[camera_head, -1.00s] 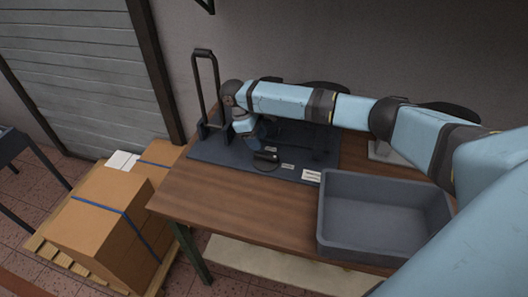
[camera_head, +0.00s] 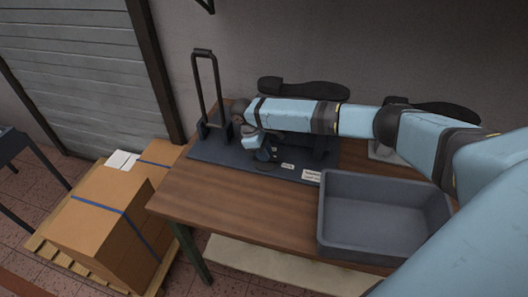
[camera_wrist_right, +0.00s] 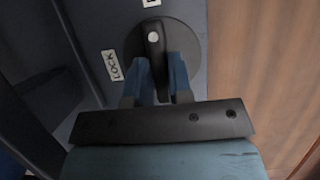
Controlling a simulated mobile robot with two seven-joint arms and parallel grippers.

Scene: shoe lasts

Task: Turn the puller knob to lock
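The puller knob (camera_wrist_right: 154,48) is a black bar with a white dot near its far end, on a round dark disc. In the right wrist view the bar points up the picture, toward a partly cut-off label (camera_wrist_right: 152,3). The LOCK label (camera_wrist_right: 113,65) lies to its left. My right gripper (camera_wrist_right: 162,66) has its two blue fingers on either side of the bar; I cannot tell whether both press on it. It also shows in the head view, low over the dark base plate (camera_head: 212,152). My left gripper is not in view.
A grey bin (camera_head: 338,252) stands at the right front of the wooden table (camera_head: 220,205). A tall black handle frame (camera_head: 198,85) rises at the plate's left. Dark shoe-sole shapes (camera_head: 305,87) are behind my arm. The table's front left is clear.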

